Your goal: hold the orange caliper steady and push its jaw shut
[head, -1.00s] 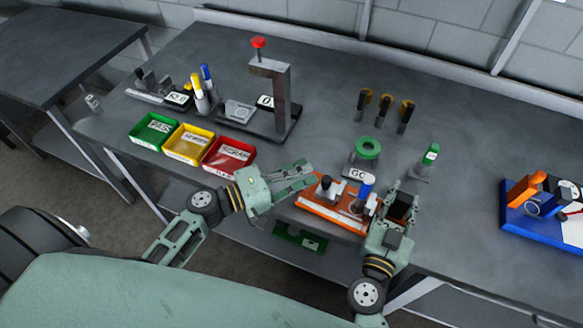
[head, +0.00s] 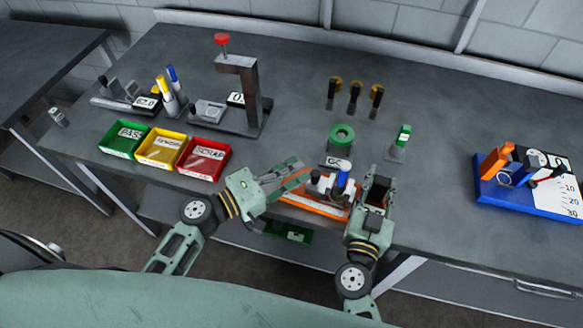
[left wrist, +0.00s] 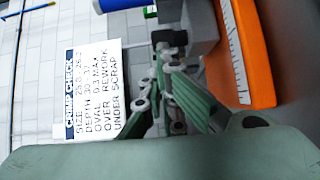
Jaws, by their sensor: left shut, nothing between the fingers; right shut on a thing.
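The orange caliper (head: 312,208) lies at the front edge of the bench, with grey blocks and a blue-topped post on its upper side. In the left wrist view its orange body (left wrist: 250,55) with a pale scale strip and a grey block (left wrist: 201,28) show at top right. My left gripper (head: 300,175) is shut and empty at the caliper's left end; its fingers reach toward the grey block, and I cannot tell if they touch. My right gripper (head: 378,180) is shut at the caliper's right end; its fingers partly hide what it grips.
Green, yellow and red bins (head: 203,160) stand at left, with a dark press stand (head: 240,95) behind. A green ring on a stand (head: 341,138) and a green-topped gauge (head: 401,138) stand behind the caliper. A blue fixture (head: 525,195) is at right. Bare bench lies between.

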